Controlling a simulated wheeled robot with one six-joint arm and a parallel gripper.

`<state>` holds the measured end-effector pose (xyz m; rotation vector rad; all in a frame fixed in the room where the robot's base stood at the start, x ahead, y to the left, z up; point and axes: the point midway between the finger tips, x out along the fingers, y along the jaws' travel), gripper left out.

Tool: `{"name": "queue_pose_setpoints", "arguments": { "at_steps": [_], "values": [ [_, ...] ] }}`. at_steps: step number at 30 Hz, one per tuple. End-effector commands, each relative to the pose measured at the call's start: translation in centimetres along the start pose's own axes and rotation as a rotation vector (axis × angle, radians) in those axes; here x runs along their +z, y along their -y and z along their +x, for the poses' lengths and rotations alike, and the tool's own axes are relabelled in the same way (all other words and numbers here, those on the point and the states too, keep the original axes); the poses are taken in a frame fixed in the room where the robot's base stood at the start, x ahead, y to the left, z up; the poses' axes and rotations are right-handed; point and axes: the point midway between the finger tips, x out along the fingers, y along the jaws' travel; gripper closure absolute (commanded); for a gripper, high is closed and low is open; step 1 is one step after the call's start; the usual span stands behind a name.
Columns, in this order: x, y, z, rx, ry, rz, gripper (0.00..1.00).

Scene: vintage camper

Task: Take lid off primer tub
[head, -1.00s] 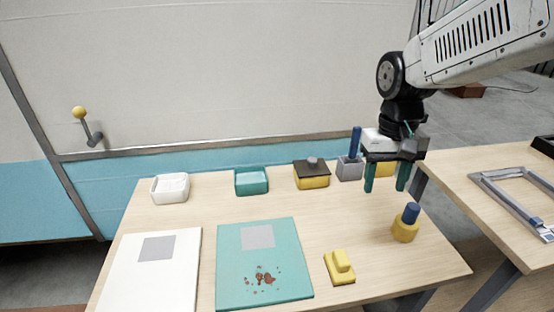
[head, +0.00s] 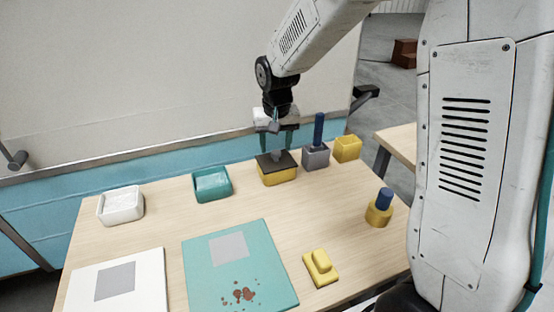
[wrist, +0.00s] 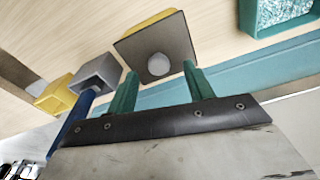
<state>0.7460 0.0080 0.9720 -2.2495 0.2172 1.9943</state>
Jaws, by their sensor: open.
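The primer tub (head: 279,177) is a yellow box at the back of the table. Its dark square lid (head: 275,163) sits on top with a grey knob (head: 277,154). In the wrist view the lid (wrist: 176,36) and round knob (wrist: 158,64) lie just beyond the fingertips, with a strip of the yellow tub (wrist: 152,20) behind. My gripper (head: 276,147) hangs above the lid, its teal fingers apart. In the wrist view the open gripper (wrist: 160,78) has the knob about midway between its fingertips. I cannot tell whether the fingers reach down beside the knob.
A grey holder (head: 316,157) with a blue-handled tool (head: 318,128) and a yellow box (head: 347,148) stand close right of the tub. A teal tray (head: 212,198) and white tray (head: 121,218) stand left. Panels and a yellow block (head: 320,268) lie in front.

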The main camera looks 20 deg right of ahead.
Motion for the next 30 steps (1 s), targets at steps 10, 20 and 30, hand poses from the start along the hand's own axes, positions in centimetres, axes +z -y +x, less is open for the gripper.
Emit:
{"name": "queue_pose_setpoints", "arguments": {
  "at_steps": [10,20,30],
  "values": [
    [-0.1,-0.2,2.2,-0.001,-0.002,0.002,0.48],
    [-0.1,-0.3,2.2,0.000,-0.001,0.004,0.97],
    [-0.1,-0.3,1.8,-0.001,-0.002,0.004,0.97]
  ]
}}
